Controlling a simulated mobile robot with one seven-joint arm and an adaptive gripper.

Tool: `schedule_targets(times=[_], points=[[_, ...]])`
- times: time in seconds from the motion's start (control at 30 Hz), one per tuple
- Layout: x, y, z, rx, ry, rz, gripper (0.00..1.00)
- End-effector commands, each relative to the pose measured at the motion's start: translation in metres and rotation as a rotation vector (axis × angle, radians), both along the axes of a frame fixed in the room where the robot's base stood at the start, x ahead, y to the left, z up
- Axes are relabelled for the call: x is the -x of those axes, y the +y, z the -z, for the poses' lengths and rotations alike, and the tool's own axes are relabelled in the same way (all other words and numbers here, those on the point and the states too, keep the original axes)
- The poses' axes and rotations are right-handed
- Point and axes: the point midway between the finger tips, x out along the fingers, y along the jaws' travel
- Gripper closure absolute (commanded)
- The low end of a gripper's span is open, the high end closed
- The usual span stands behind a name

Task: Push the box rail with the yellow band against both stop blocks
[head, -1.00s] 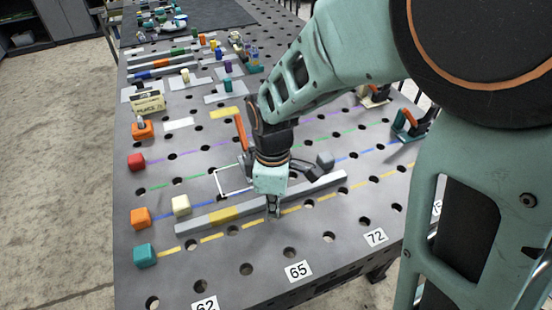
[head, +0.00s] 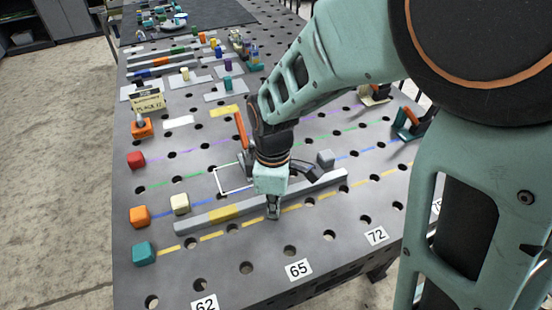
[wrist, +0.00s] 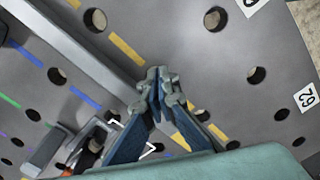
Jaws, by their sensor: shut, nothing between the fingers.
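The box rail (head: 300,190) is a long grey bar lying slantwise on the table, with a yellow band (head: 223,214) left of its middle. In the wrist view the rail (wrist: 85,55) runs down toward my fingertips. A cream block (head: 180,204) stands at its far side near the left end, and a grey block (head: 325,158) at its far side near the right end. My gripper (head: 273,213) is shut and empty, pointing down at the rail's near side. Contact with the rail is unclear.
A toggle clamp with an orange handle (head: 241,130) stands behind my gripper, beside a white outline (head: 219,182). Teal (head: 144,253), orange (head: 139,216) and red (head: 136,160) cubes line the left edge. The near table strip with holes and number labels is clear.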

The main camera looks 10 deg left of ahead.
Motion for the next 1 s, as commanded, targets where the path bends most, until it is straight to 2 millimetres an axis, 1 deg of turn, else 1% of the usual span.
schedule_targets(times=[0.5,1.0], points=[[0.0,0.0,0.014,0.0,0.0,0.0,1.0],[0.0,0.0,0.009,0.0,0.0,0.0,1.0]])
